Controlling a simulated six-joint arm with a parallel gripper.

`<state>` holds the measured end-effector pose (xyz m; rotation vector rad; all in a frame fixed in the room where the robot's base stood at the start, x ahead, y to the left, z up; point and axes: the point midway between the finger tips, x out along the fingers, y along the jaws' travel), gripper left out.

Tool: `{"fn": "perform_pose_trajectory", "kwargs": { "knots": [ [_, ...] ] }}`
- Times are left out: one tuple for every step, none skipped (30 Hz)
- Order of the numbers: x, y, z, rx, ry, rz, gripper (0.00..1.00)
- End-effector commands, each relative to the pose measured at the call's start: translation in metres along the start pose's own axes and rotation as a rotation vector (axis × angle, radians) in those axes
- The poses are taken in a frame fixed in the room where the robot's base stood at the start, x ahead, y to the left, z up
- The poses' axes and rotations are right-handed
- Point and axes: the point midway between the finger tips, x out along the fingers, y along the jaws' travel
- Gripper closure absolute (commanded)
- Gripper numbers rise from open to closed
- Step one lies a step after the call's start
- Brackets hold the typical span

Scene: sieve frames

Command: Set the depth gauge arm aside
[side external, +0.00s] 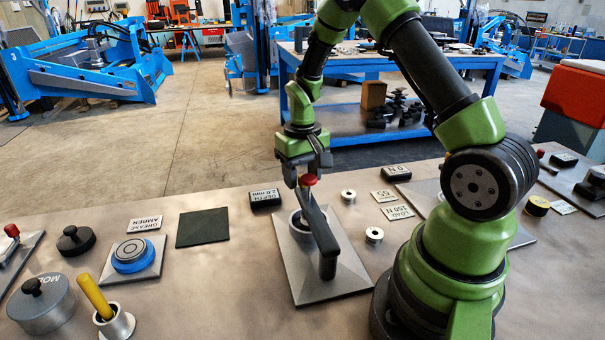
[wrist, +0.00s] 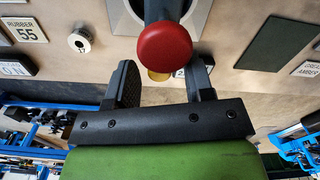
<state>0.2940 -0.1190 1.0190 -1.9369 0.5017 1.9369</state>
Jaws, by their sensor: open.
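The depth gauge arm (side external: 320,225) is a dark grey bar on a short post, reaching over a ring on a grey metal plate (side external: 340,285). Its far end carries a red knob (side external: 308,180). My gripper (side external: 306,170) is at that end, pointing down, fingers on either side of the knob's area. In the wrist view the red knob (wrist: 164,46) shows large between the two fingers of my gripper (wrist: 164,72), with gaps on both sides. The jaws are open and hold nothing. The ring is partly hidden behind the bar.
A bare dark square mat (side external: 203,228) lies left of the plate. A black block labelled depth (side external: 265,199) stands just behind the plate. A blue round part (side external: 131,256) sits farther left.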

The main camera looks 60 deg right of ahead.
Motion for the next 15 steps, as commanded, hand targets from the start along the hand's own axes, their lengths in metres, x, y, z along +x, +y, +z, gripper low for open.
{"fn": "perform_pose_trajectory", "kwargs": {
  "knots": [
    [0.0012, 0.0, 0.0002, 0.001, -0.001, 0.0, 0.52],
    [0.0013, 0.0, 0.0002, 0.001, -0.001, 0.0, 0.52],
    [0.0013, -0.0001, 0.0002, 0.001, 0.0, 0.0, 0.52],
    [0.0012, -0.0001, 0.0001, 0.001, 0.0, 0.0, 0.52],
    [0.0011, -0.0001, 0.0001, 0.001, 0.0, 0.0, 0.52],
    [0.001, -0.0001, 0.0001, 0.001, 0.0, 0.0, 0.52],
    [0.001, -0.0001, 0.0001, 0.001, 0.0, 0.0, 0.52],
    [0.0009, -0.0001, 0.0001, 0.001, 0.0, 0.0, 0.56],
    [0.0009, -0.0001, 0.0001, 0.001, 0.0, 0.0, 0.66],
    [0.0009, -0.0001, 0.0001, 0.001, 0.0, 0.0, 0.73],
    [0.0008, -0.0001, 0.0001, 0.001, 0.0, 0.0, 0.8],
    [0.0008, -0.0001, 0.0001, 0.001, 0.0, 0.0, 0.89],
    [0.0008, -0.0001, 0.0001, 0.001, 0.0, 0.0, 0.96],
    [0.0008, -0.0001, 0.0001, 0.001, 0.0, 0.0, 1.0],
    [0.0007, -0.0001, 0.0001, 0.001, 0.0, 0.0, 1.0]
  ]
}}
